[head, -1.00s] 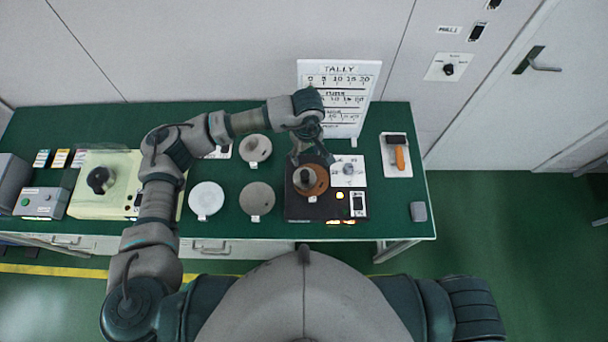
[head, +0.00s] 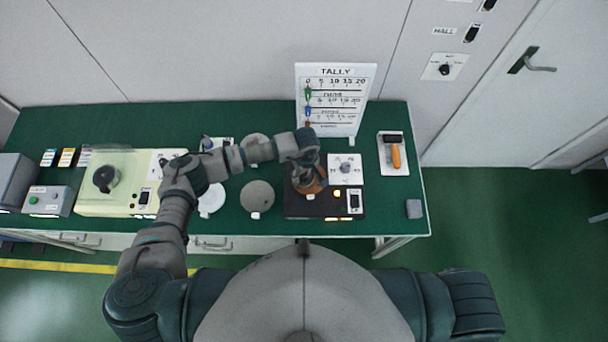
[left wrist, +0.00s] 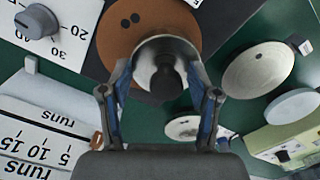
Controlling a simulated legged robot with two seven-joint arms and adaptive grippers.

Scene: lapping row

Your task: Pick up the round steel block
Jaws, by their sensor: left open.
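The round steel block (left wrist: 152,50) stands on a brown round plate (left wrist: 118,32) in the left wrist view, with a dark knob or post on top. In the head view the brown plate (head: 318,187) is on a black machine (head: 300,209), and the block is mostly hidden behind my gripper and arm. My left gripper (left wrist: 160,78) is open, its two fingers on either side of the block in the wrist picture. I cannot tell whether they touch it. In the head view the left gripper (head: 306,170) is above the plate. My right gripper is out of view.
A tally board (head: 337,95) stands behind the machine. Grey discs (head: 257,195) and a cream machine (head: 120,205) are to the left.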

